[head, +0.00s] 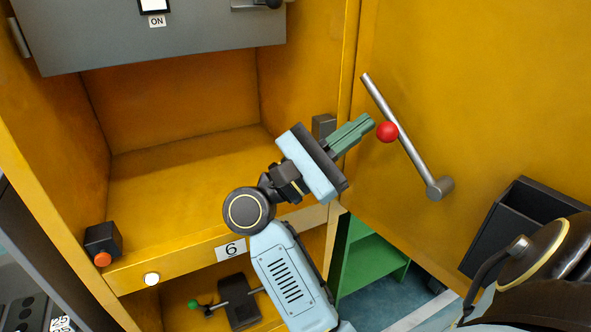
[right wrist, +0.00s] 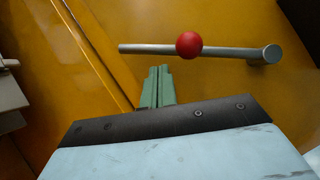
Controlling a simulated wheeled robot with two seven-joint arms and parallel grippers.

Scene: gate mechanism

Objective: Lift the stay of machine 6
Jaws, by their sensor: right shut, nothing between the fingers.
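The stay looks to be the grey rod (head: 412,157) with a red ball on it, mounted on the inner face of the yellow door by a round pivot at its lower right end. The rod slants up to the left in the head view. The red ball (head: 387,131) sits partway along it; it also shows in the right wrist view (right wrist: 188,44). My right gripper (head: 370,123) is shut and empty, its green fingertips close to the ball's left side. The right wrist view shows a small gap between fingertips and ball. My left gripper is not in view.
The yellow cabinet with the "6" label (head: 231,249) stands open at left, with a grey panel (head: 160,40) on top. A black box (head: 510,225) is on the door at right. A green-knobbed lever (head: 193,304) is below. The door around the rod is clear.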

